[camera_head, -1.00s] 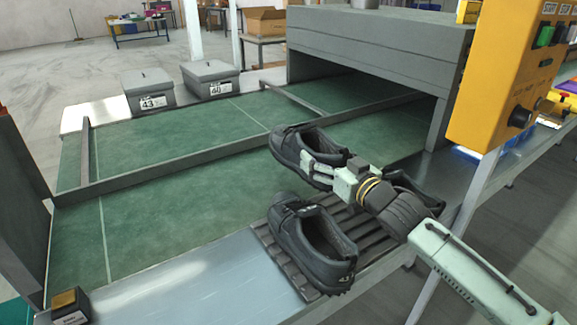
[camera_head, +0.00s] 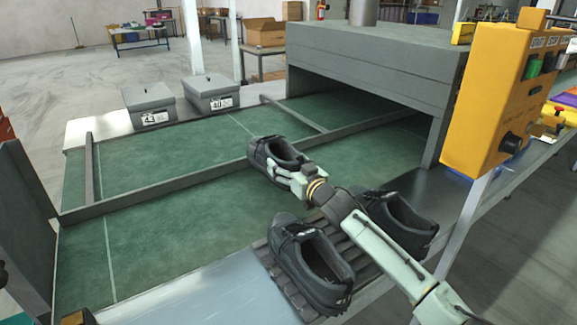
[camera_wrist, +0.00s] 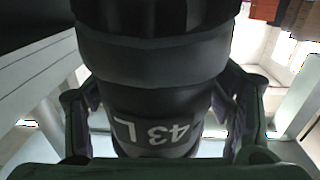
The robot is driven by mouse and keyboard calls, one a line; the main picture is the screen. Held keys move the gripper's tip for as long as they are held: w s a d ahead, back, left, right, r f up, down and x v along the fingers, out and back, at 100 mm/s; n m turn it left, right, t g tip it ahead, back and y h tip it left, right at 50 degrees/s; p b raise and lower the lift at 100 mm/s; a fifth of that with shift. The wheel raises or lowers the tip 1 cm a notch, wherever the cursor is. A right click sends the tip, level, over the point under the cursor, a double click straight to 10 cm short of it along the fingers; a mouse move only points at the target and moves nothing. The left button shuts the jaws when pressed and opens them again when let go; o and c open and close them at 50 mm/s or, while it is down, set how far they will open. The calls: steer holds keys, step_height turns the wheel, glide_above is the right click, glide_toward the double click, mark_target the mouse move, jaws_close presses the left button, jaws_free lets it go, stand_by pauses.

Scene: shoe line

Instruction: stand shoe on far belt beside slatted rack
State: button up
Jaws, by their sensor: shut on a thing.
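My gripper (camera_head: 298,180) is shut on a black shoe (camera_head: 277,153) in the head view. The held shoe is over the near green belt, close to the divider rail; I cannot tell whether it touches anything. In the wrist view its dark heel (camera_wrist: 155,75) fills the middle, with the label 43 L (camera_wrist: 158,133) between the fingers. The far belt (camera_head: 170,153) lies beyond the rail and is bare. The slatted rack (camera_head: 285,285) stands on the near metal ledge, with one black shoe (camera_head: 310,265) on its left and another (camera_head: 400,222) at its right, partly behind my arm.
A long divider rail (camera_head: 160,184) separates the two belts. Grey lidded boxes marked 43 (camera_head: 149,105) and 40 (camera_head: 212,97) stand on the far ledge. A grey tunnel housing (camera_head: 375,65) covers the belts at right. A yellow control box (camera_head: 500,95) stands right.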

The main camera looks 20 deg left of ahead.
steer(key=shift+f, duration=0.75)
steer(key=shift+f, duration=0.1)
